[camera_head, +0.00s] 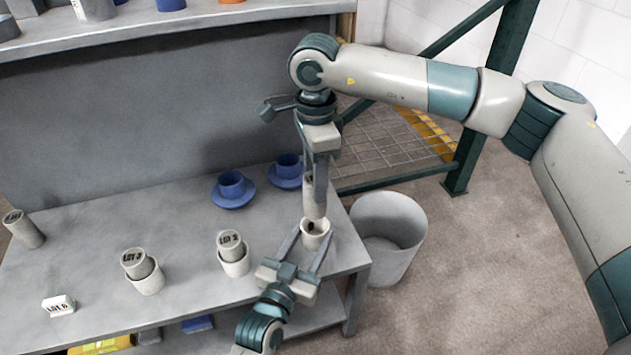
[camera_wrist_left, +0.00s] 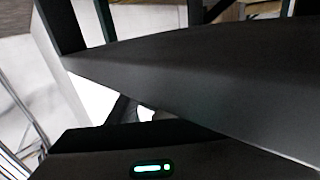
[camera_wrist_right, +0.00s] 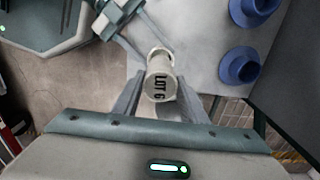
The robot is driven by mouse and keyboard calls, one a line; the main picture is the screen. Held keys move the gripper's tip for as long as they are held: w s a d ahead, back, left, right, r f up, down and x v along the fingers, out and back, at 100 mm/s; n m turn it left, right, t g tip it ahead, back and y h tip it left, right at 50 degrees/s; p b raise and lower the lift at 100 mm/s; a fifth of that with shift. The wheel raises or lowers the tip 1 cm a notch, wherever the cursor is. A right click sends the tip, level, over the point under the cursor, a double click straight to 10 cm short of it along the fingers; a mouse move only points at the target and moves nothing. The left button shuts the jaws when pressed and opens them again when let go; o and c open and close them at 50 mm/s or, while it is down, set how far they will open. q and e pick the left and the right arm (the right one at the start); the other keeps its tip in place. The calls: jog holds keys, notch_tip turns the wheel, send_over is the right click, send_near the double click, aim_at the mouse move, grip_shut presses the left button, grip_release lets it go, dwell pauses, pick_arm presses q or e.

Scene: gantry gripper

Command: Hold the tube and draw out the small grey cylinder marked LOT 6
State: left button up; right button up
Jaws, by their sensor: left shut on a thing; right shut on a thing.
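The small grey cylinder marked LOT 6 (camera_wrist_right: 160,84) is upright between the fingers of my right gripper (camera_wrist_right: 155,98), which is shut on it. In the head view the cylinder (camera_head: 314,205) stands above the pale tube (camera_head: 316,239). The tube's dark mouth shows, and the cylinder's lower end looks at or just above the rim. My left gripper (camera_head: 308,243) is shut on the tube from the front, a finger on each side. The tube's rim (camera_wrist_right: 158,51) also shows behind the cylinder in the right wrist view. The left wrist view is mostly filled by dark gripper parts.
Tubes with cylinders marked LOT 3 (camera_head: 147,283) and LOT 2 (camera_head: 235,264) stand left on the grey bench (camera_head: 190,240). A white LOT 6 block (camera_head: 58,305) lies at the front left. Blue cups (camera_head: 232,186) stand behind. A bin (camera_head: 400,225) stands right of the bench.

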jog(key=shift+r, duration=0.95)
pick_arm(q)
jog(key=o, duration=1.1)
jog(key=v, duration=1.2)
